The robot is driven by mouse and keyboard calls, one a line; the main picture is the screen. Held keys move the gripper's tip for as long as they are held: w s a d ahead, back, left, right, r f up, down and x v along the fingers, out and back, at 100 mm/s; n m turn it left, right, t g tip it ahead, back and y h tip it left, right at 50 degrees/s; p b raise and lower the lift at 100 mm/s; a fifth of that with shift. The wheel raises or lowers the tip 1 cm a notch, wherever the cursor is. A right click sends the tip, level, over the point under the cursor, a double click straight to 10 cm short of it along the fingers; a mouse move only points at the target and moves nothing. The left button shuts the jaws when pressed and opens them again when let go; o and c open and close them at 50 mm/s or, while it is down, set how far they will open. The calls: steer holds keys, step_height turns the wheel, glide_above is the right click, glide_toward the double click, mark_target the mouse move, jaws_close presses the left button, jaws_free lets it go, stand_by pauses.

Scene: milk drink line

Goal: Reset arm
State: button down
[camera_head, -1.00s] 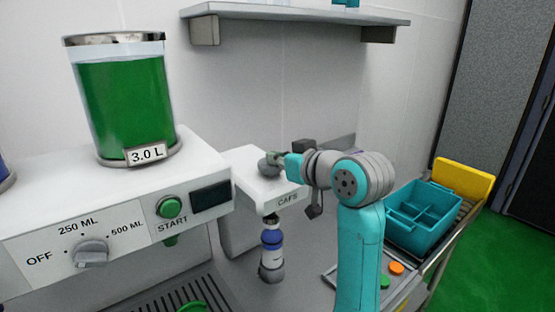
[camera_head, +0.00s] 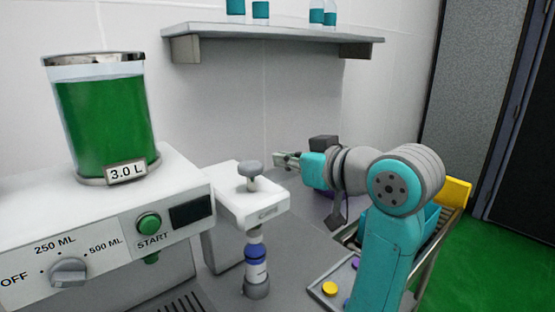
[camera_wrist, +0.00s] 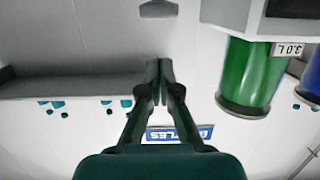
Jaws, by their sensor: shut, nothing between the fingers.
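My arm reaches in from the right in the head view. My gripper (camera_head: 284,160) points left, to the right of the grey knob (camera_head: 251,168) on the white capping unit (camera_head: 268,207), with a gap between them. In the wrist view my gripper (camera_wrist: 160,75) has its two fingers together with nothing between them. A bottle with a blue band (camera_head: 256,270) stands upright under the capping unit.
A green tank marked 3.0 L (camera_head: 105,125) stands on the dispenser at left. A wall shelf (camera_head: 270,42) holds several bottles. The teal crate (camera_head: 431,217) is mostly hidden behind my arm. A bottles sign (camera_wrist: 205,132) is partly covered by my gripper.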

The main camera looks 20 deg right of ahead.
stand_by(0.5)
step_height(320, 180, down, 19)
steer(key=m+h, duration=0.1)
steer(key=m, duration=0.2)
steer(key=s+f+m+h, duration=0.1)
steer(key=s+f, duration=0.4)
steer(key=f, duration=0.2)
steer(key=s+a+f+h, duration=0.1)
steer(key=s+f, duration=0.4)
steer(key=f, duration=0.2)
steer(key=s+f+m+h, duration=0.1)
steer(key=s+f, duration=0.5)
steer(key=f, duration=0.1)
steer(key=shift+s+a+m, duration=0.1)
steer(key=shift+a+m, duration=0.1)
steer(key=shift+m, duration=0.1)
steer(key=s+a+f+n, duration=0.1)
steer(key=s+f+n, duration=0.1)
steer(key=s, duration=2.6)
steer(key=shift+s+f+h, duration=0.2)
steer(key=shift+f+h, duration=0.15)
steer(key=shift+h, duration=0.05)
